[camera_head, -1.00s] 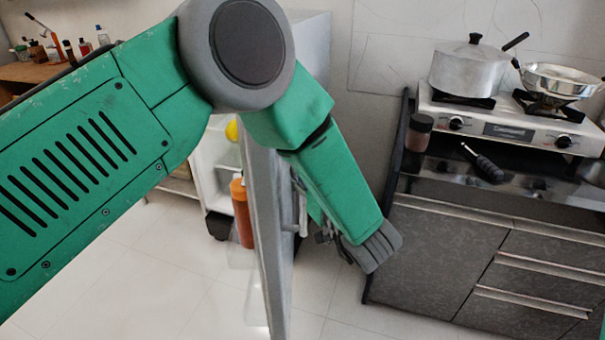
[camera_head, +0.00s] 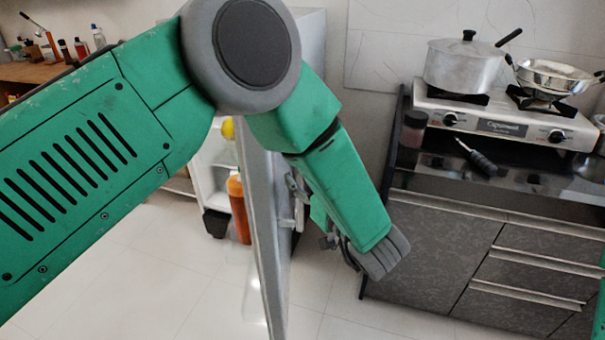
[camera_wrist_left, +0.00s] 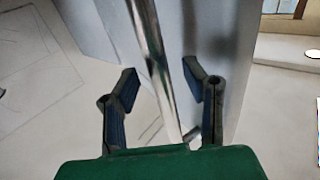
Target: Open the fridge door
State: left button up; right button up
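The fridge door (camera_head: 262,230) stands open, seen nearly edge-on in the head view. The lit fridge interior (camera_head: 213,165) shows left of it, partly hidden by my left arm. My left gripper (camera_head: 337,243) is on the door's outer side, right of the door handle (camera_head: 299,208), and partly hidden by my forearm. In the left wrist view, the fingers of my left gripper (camera_wrist_left: 160,74) are spread apart on either side of the metal handle bar (camera_wrist_left: 150,50), with gaps visible. My right gripper is out of view.
An orange bottle (camera_head: 239,208) and a yellow item (camera_head: 228,129) are by the open fridge. A dark cabinet (camera_head: 430,250) stands at the right, bearing a stove (camera_head: 500,127) with a pot (camera_head: 463,67) and a pan (camera_head: 553,80). Tiled floor (camera_head: 165,270) is clear at the left.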

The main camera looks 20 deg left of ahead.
pick_arm(q)
jog(key=v, duration=0.6)
jog(key=shift+d, duration=0.4)
